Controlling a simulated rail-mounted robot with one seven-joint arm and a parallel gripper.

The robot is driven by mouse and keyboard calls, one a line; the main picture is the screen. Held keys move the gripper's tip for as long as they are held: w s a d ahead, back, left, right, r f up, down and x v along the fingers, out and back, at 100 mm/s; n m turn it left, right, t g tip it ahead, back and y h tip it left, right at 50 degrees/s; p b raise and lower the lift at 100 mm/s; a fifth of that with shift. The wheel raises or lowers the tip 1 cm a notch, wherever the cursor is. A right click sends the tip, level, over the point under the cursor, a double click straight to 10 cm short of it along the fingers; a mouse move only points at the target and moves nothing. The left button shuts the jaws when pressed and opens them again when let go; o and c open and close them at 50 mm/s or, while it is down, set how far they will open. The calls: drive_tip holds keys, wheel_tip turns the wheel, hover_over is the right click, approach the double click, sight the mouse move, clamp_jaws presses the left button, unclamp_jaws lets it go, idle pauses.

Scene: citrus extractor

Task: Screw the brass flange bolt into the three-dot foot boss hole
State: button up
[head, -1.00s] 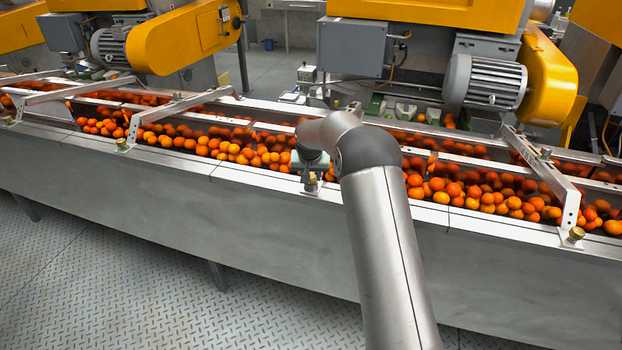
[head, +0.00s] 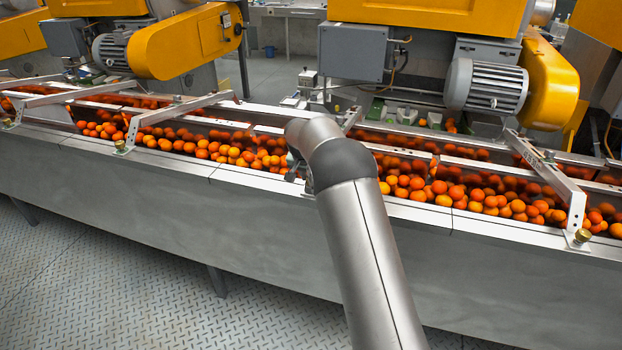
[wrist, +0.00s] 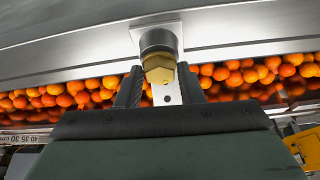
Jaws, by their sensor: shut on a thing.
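In the wrist view, the brass flange bolt (wrist: 159,68) sits between the two dark fingers of my gripper (wrist: 160,82), which is shut on it. The bolt lines up with a round grey boss (wrist: 158,40) on a square bright plate. Bolt and boss overlap in this view, and I cannot tell how deep the bolt sits. No dot marks are readable on the boss. In the head view, my arm hides the bolt and the boss, and only a bit of my gripper's dark body shows beside the arm.
A trough full of oranges (head: 230,150) runs along the line, with a metal front ledge (head: 265,180). Slanted brackets (head: 178,108) cross it, and the right one (head: 548,180) has a brass bolt (head: 583,236) at its foot. A grey motor (head: 486,85) stands behind.

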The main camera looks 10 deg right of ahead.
drive_tip(key=shift+a+f+m, duration=0.1)
drive_tip(key=shift+f+m, duration=0.05)
drive_tip(key=shift+m, duration=0.15)
drive_tip(key=shift+m+g, duration=0.3)
drive_tip(key=shift+m, duration=0.3)
drive_tip(key=shift+m+g+h, duration=0.3)
drive_tip(key=shift+m+h, duration=0.2)
drive_tip(key=shift+m, duration=0.3)
drive_tip(key=shift+w, duration=0.1)
drive_tip(key=shift+m+h, duration=0.3)
drive_tip(key=shift+m, duration=0.6)
drive_tip(key=o, duration=0.8)
drive_tip(key=shift+f+n+b, duration=0.1)
drive_tip(key=shift+n+b, duration=0.5)
drive_tip(key=shift+r+n, duration=0.2)
drive_tip(key=shift+n, duration=0.1)
